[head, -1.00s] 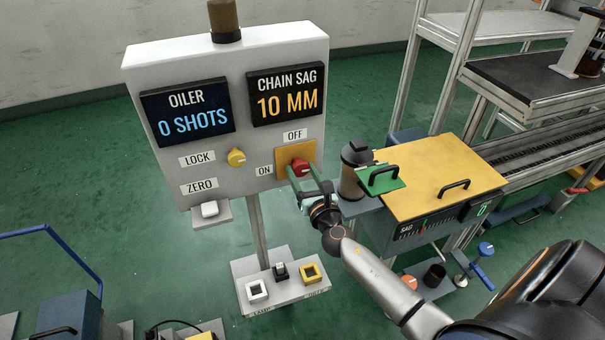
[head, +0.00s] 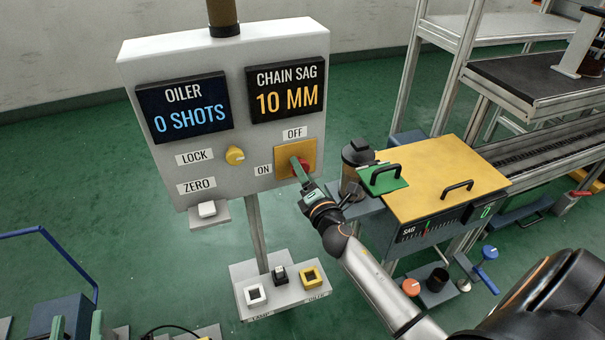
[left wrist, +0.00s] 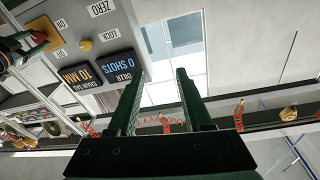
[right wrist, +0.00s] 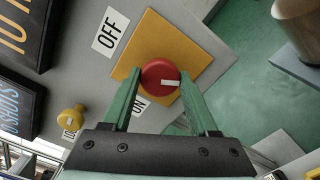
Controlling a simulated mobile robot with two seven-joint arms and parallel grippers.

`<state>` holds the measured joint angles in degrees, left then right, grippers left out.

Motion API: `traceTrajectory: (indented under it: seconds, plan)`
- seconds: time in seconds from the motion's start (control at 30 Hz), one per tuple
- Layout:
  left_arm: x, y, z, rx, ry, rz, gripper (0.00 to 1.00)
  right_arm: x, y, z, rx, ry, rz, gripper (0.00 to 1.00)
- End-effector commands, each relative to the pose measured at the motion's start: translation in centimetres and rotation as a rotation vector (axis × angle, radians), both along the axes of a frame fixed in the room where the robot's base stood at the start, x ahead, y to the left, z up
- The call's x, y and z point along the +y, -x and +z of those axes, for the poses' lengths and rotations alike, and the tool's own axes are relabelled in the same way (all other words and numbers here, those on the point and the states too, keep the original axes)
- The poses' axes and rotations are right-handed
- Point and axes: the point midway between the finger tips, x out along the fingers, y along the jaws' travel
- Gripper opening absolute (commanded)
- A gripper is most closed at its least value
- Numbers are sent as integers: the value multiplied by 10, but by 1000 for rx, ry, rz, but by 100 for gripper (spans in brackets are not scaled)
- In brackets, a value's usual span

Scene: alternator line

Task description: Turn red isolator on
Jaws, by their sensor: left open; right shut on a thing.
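The red isolator knob (head: 305,162) sits on a yellow plate (head: 284,160) at the panel's lower right, with OFF above and ON to the left. My right gripper (head: 300,166) reaches it from below and largely hides it. In the right wrist view the knob (right wrist: 158,75) lies between the fingertips, which are shut on it (right wrist: 162,84). Its white mark points to the picture's right; the ON label (right wrist: 140,105) is partly hidden by a finger. My left gripper (head: 77,324) is at the head view's bottom left; in its wrist view it is open and empty (left wrist: 158,78).
The grey panel (head: 185,60) carries two displays and a yellow LOCK knob (head: 235,155). A yellow-topped box (head: 430,165) and a dark cup (head: 356,165) stand close to my right arm. Green floor lies open at left.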

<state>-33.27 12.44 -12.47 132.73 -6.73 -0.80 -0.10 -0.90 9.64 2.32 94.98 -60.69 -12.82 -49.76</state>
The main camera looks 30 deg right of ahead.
Motion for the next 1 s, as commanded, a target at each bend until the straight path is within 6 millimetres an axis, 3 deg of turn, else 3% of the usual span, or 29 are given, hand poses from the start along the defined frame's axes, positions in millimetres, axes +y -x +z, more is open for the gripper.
traceTrajectory:
  seconds: [0.5,1.0]
  plan:
    - [-1,1,12,-48,-1,-6,50,0,0,-1,-94,-400,-1,4]
    - [0,0,6,-24,-2,-4,50,0,0,-1,-124,-522,0,4]
